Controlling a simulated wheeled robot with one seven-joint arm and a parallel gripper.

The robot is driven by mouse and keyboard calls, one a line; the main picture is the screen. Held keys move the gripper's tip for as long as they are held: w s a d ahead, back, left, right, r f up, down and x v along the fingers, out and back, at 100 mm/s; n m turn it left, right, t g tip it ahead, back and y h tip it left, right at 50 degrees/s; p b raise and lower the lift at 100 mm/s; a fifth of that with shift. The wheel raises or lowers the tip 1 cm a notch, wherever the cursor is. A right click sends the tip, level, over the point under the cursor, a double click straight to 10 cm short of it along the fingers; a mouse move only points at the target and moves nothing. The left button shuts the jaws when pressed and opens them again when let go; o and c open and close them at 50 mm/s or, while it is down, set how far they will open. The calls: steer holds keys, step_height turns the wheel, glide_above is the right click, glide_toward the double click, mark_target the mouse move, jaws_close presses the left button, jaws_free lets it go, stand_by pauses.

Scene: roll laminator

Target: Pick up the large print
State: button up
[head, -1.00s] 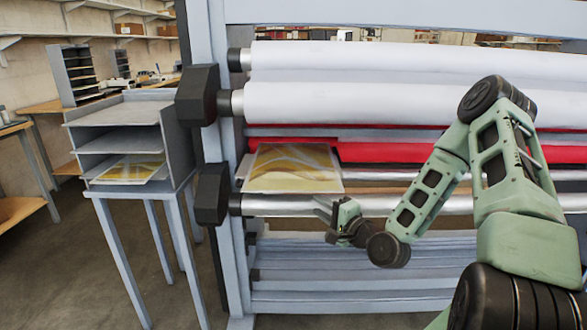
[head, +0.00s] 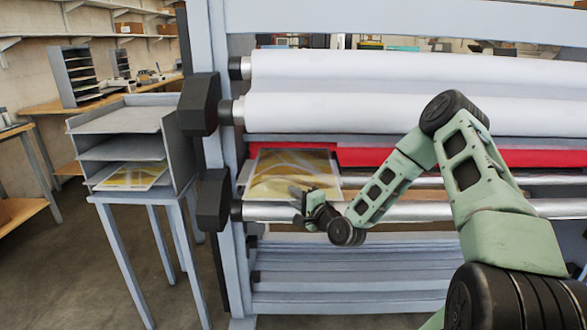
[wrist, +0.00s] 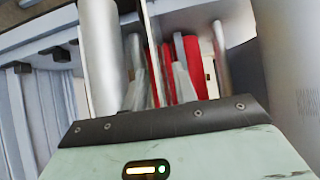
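The large print (head: 285,170), a flat sheet with a yellow and white wavy pattern, lies on the laminator at the left end of the rollers. My gripper (head: 297,200) is at its front right part and hides a little of it. In the wrist view my gripper's two fingers (wrist: 160,82) stand apart with a gap between them. A thin pale edge (wrist: 150,45), seemingly the sheet seen edge-on, runs between the fingers. I cannot tell whether either finger touches it.
A grey tray rack (head: 120,120) on legs stands to the left and holds another yellow print (head: 133,177). The laminator's left post is close by.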

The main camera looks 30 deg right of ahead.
jaws_close()
stand_by(1.4)
